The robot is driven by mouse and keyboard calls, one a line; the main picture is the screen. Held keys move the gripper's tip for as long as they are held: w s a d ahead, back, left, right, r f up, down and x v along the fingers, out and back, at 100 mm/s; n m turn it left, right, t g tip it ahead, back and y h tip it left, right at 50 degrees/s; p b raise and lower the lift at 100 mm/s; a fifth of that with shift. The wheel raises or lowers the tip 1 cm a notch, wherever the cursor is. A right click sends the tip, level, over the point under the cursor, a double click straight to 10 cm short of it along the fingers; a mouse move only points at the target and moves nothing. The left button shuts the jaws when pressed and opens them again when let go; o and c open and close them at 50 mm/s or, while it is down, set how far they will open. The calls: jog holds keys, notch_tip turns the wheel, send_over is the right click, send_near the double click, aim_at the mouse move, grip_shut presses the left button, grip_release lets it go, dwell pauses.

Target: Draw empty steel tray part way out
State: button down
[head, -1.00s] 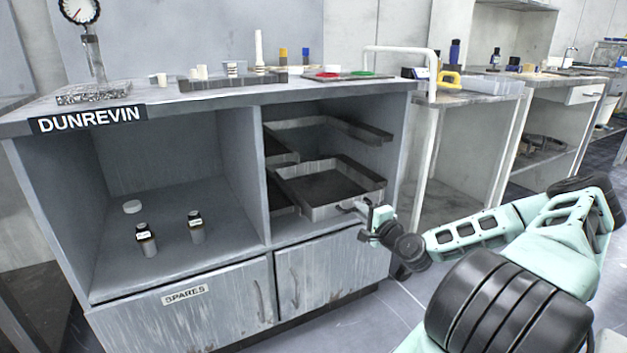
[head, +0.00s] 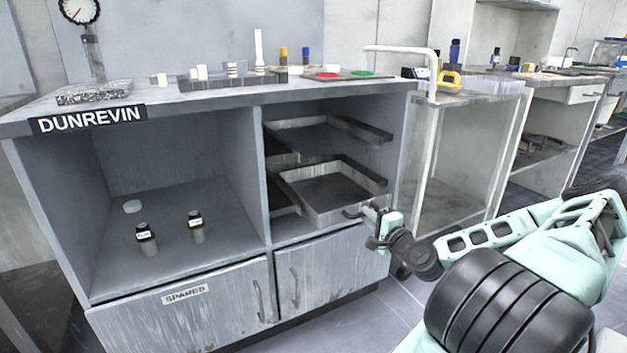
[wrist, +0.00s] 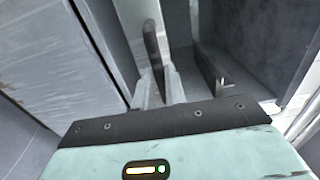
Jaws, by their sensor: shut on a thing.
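The empty steel tray (head: 322,191) is the lower tray in the right bay of the cabinet. It juts part way out past the cabinet's front, and its inside shows bare. My gripper (head: 364,212) is at the tray's front, shut on the tray's handle. In the wrist view the dark handle (wrist: 152,45) stands between the two fingers of my gripper (wrist: 155,88). The fingers hide part of the handle. Another steel tray (head: 300,140) sits above it in the same bay, inside the cabinet.
Closed cupboard doors (head: 325,275) with bar handles are below the tray. The bench top (head: 215,92) carries small parts. Floor (head: 350,325) in front is clear.

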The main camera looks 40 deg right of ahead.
jog(key=c, duration=1.4)
grip_release()
jog(key=shift+o, duration=0.2)
jog(key=shift+f, duration=0.1)
